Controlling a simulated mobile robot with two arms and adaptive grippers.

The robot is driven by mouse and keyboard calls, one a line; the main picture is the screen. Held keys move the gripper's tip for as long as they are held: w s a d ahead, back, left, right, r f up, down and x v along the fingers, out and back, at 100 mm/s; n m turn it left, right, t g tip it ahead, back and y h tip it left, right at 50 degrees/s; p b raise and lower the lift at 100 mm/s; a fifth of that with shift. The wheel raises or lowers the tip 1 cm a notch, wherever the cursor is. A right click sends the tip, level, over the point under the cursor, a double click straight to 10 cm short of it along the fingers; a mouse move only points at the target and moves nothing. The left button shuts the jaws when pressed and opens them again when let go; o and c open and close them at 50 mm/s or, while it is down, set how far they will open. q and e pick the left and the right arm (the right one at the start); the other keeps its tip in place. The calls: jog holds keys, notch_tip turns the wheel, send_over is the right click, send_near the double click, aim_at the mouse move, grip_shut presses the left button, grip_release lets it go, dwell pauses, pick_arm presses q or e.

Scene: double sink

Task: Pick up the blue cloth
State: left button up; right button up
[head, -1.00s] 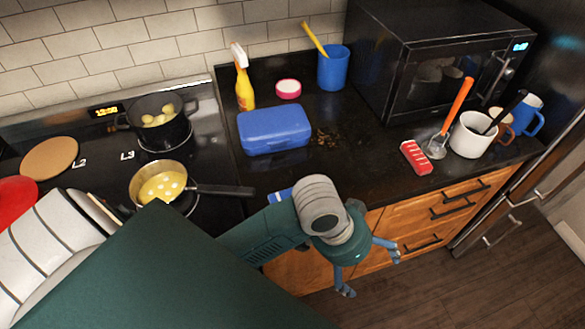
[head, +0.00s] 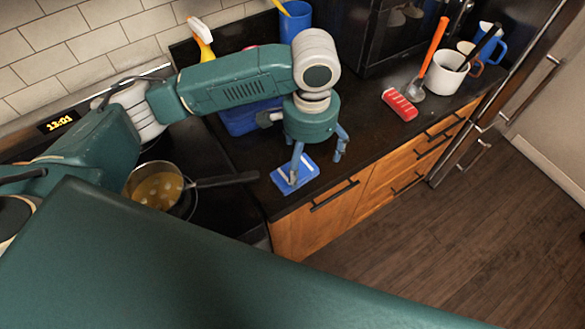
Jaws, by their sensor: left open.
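The blue cloth (head: 306,174) lies flat on the dark counter near its front edge, to the right of the pan handle. My left gripper (head: 317,168) is open and points down over the cloth's right side. One finger overlaps the cloth in the picture and hides part of it. The other finger is to the right, over or beside the counter. I cannot tell whether the first finger touches the cloth. My right gripper is not in view.
A pan (head: 156,186) sits on the stove, its handle reaching toward the cloth. A blue box (head: 245,121) is behind my arm. Counter between is clear.

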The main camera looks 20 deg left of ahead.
aim_at(300, 173)
pick_arm(q)
jog(key=shift+f, duration=0.8)
jog(key=f, duration=0.1)
jog(key=a+f+p, duration=0.1)
jog(key=f, duration=0.1)
jog(key=f+p, duration=0.1)
jog(key=shift+s+a+f, duration=0.1)
jog(key=shift+a+f, duration=0.05)
jog(key=shift+a, duration=0.2)
jog(key=shift+d+f, duration=0.1)
jog(key=shift+f, duration=0.35)
jog(key=c, duration=1.3)
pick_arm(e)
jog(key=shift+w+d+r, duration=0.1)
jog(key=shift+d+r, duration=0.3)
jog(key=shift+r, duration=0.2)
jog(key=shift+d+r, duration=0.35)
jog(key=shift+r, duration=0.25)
